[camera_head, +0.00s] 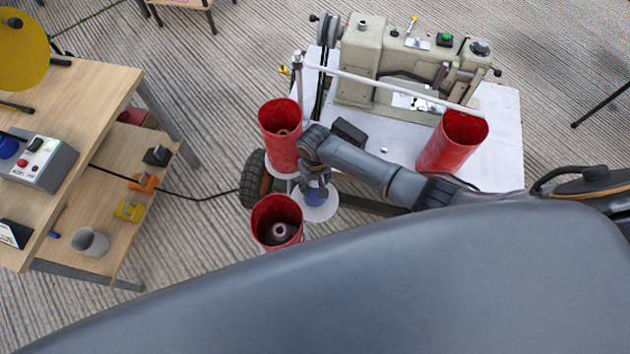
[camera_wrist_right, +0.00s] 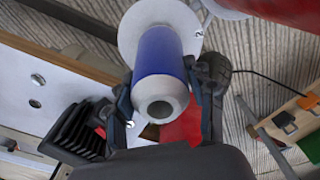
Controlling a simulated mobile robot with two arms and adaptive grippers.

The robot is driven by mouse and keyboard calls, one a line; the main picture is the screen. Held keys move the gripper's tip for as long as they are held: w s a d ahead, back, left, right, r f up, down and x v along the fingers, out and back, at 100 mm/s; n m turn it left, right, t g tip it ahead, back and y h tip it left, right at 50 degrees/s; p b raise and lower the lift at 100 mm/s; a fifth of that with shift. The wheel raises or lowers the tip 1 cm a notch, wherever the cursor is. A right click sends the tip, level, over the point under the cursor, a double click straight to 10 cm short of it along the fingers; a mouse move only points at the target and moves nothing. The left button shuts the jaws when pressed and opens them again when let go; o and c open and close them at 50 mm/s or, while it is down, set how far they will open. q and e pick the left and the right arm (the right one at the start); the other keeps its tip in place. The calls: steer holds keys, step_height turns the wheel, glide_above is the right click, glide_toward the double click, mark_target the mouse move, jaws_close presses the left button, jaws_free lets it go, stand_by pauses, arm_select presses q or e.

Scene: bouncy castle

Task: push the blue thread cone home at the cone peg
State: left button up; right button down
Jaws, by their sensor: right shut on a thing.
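The blue thread cone (camera_head: 317,196) is at a round white disc (camera_head: 321,213) beside the sewing machine table. In the right wrist view the cone (camera_wrist_right: 160,52) has a blue band and pale grey ends, with the open round end towards the camera. Its far end is against or just over the white disc (camera_wrist_right: 190,28); I cannot tell if a gap remains. The peg is hidden. My right gripper (camera_wrist_right: 165,82) is shut on the cone, one finger on each side; it also shows in the head view (camera_head: 314,184). My left gripper is out of view.
Red cylinders stand close by: one behind (camera_head: 279,140), one in front (camera_head: 277,222) with a cone inside, and one at the right (camera_head: 455,140). A beige sewing machine (camera_head: 362,60) is on the white table (camera_head: 500,115). A wooden bench (camera_head: 85,85) is left.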

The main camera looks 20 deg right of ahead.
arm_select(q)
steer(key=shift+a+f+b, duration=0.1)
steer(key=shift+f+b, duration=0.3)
arm_select(e)
steer(key=shift+f, duration=0.65)
steer(key=shift+c, duration=2.4)
jaws_free()
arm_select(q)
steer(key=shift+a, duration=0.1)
arm_select(e)
steer(key=shift+o, duration=0.4)
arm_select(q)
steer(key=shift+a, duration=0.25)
arm_select(e)
step_height(320, 180, up, 8)
